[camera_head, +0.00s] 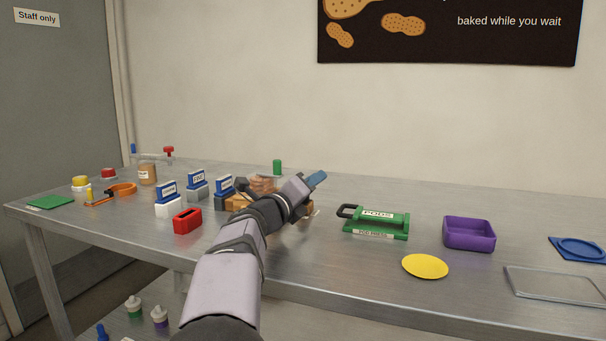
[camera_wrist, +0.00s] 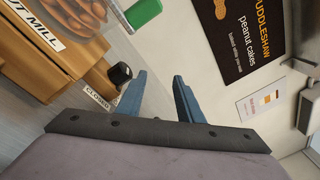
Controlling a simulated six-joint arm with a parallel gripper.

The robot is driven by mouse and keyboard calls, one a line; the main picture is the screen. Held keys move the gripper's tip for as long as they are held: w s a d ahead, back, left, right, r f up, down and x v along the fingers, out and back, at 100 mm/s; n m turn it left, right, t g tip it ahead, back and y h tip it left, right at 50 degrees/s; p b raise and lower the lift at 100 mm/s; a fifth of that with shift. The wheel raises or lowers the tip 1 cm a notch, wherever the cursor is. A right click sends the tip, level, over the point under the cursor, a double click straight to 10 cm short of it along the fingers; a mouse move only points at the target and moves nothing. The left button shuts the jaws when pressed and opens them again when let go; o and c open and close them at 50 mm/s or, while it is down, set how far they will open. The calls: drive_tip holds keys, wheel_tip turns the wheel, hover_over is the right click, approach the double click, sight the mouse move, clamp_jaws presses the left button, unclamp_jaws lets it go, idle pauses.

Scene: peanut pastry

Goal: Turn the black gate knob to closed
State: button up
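The black gate knob (camera_wrist: 121,72) is on the side of the wooden nut mill (camera_wrist: 62,78) in the wrist view. A small white label reading "CLOSED" (camera_wrist: 98,97) is beside it. My gripper (camera_wrist: 159,76) is open, with two blue fingers apart and nothing between them. The knob is just outside the left fingertip; I cannot tell whether they touch. In the head view my gripper (camera_head: 317,180) is by the right side of the mill (camera_head: 238,202), which my arm partly covers. The knob is not visible in the head view.
A green pod press (camera_head: 375,222) is to the right, then a purple bin (camera_head: 469,233) and a yellow disc (camera_head: 425,266). A red box (camera_head: 187,222) and blue-labelled holders (camera_head: 197,186) are left of my arm.

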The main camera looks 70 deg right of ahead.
drive_tip(key=s+d+r+n+t+p, duration=0.2)
drive_tip(key=d+r+n+p, duration=0.2)
drive_tip(key=n+p, duration=1.45)
drive_tip(key=a+f+n+t+y+p, duration=0.1)
drive_tip(key=a+n+p, duration=0.1)
drive_tip(key=n+p, duration=0.2)
drive_tip(key=w+a+f+n+t+y+p, duration=0.1)
drive_tip(key=n+p, duration=0.3)
drive_tip(key=p, duration=0.6)
drive_tip(key=w+a+f+n+t+y+p, duration=0.1)
drive_tip(key=a+f+n+t+y+p, duration=0.1)
drive_tip(key=p, duration=0.4)
drive_tip(key=shift+a+n+t+y+p, duration=0.35)
drive_tip(key=shift+a+n+y, duration=0.35)
drive_tip(key=shift+n, duration=0.55)
drive_tip(key=shift+w+a+f+n+t+p, duration=0.25)
drive_tip(key=shift+a+f+n+p, duration=0.15)
drive_tip(key=shift+a+n+p, duration=0.25)
drive_tip(key=shift+p+x, duration=0.9)
drive_tip(key=shift+x, duration=2.7)
drive_tip(key=shift+f, duration=0.15)
drive_tip(key=c, duration=0.8)
